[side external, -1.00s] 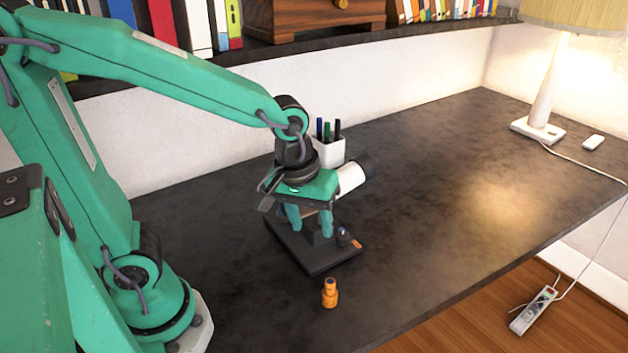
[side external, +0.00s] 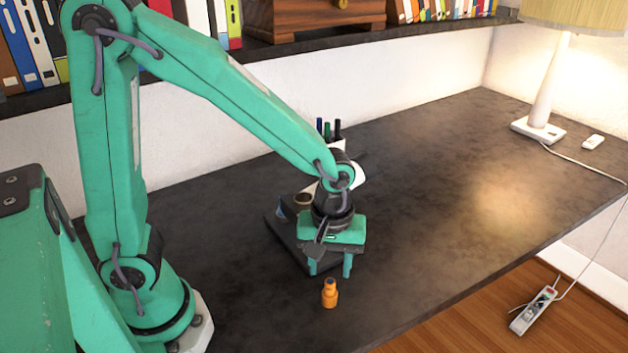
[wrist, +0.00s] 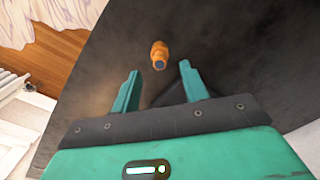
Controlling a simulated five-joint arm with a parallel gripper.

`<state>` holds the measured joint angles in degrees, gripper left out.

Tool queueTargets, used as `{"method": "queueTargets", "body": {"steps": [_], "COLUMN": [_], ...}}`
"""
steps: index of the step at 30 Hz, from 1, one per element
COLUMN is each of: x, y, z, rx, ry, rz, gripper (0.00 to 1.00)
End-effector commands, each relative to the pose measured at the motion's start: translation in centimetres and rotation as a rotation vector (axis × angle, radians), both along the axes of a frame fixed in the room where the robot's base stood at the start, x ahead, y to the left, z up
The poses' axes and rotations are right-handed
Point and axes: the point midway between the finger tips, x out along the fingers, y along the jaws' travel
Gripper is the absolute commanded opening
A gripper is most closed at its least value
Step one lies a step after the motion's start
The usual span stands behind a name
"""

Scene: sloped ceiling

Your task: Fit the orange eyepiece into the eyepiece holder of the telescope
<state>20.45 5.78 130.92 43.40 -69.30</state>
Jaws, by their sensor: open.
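The orange eyepiece (side external: 329,293) stands upright on the dark desk near its front edge. It also shows in the wrist view (wrist: 159,54), beyond the fingertips and between their lines. My gripper (side external: 330,268) is open and empty, pointing down, above and slightly behind the eyepiece in the side view. Its two green fingers also show in the wrist view (wrist: 159,80), spread apart and not touching the eyepiece. The telescope, with a white tube (side external: 352,178) and a dark base (side external: 283,236), stands behind my gripper. My gripper and wrist hide much of it, and I cannot make out the eyepiece holder surely.
A white pen cup with several pens (side external: 327,131) stands behind the telescope. A lamp (side external: 543,100) stands at the far right.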

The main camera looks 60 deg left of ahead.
Motion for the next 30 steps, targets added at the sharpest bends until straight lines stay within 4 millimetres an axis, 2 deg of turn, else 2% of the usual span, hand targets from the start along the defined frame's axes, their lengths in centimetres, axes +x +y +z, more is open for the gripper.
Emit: {"method": "queueTargets", "body": {"steps": [3, 14, 24, 30], "x": [0.0, 0.1, 0.4, 0.5], "y": [0.0, 0.1, 0.4, 0.3], "z": [-0.7, -1.5, -4.7, -6.0], "rx": [0.001, 0.000, 0.001, 0.000], "ry": [0.001, 0.000, 0.003, 0.000], "rz": [0.000, 0.000, -0.001, -0.001], "gripper": [0.44, 0.44, 0.44, 0.44]}}
